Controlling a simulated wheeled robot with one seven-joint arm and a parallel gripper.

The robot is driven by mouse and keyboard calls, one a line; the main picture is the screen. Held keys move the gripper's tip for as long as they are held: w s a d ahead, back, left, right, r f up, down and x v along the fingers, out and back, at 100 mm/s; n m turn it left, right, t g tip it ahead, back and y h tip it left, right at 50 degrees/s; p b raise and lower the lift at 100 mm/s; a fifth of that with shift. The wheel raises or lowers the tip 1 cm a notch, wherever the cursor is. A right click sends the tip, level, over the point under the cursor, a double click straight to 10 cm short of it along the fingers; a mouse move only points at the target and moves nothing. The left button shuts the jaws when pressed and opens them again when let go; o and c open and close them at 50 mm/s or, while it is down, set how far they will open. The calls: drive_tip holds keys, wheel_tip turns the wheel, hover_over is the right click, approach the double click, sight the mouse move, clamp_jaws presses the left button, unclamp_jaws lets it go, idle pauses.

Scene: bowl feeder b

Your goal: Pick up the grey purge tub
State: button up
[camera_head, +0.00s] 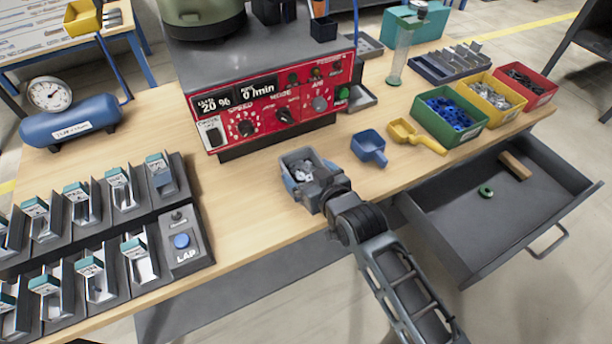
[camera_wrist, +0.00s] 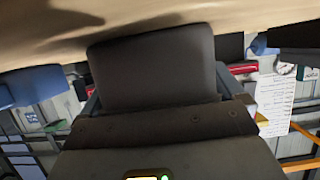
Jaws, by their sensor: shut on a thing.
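The grey purge tub (camera_head: 290,180) is on or just over the front part of the wooden bench, in front of the red control panel. I cannot tell whether the tub touches the bench.
A blue scoop (camera_head: 369,146) and a yellow scoop (camera_head: 418,136) lie to the right. Green (camera_head: 443,133), yellow (camera_head: 505,115) and red (camera_head: 543,98) bins stand beyond. An open drawer (camera_head: 470,235) juts out at the front right. The red feeder panel (camera_head: 280,105) stands behind; the LAP fixture (camera_head: 186,255) is left.

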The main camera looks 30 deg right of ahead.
drive_tip(key=shift+c, duration=0.8)
drive_tip(key=shift+r, duration=0.1)
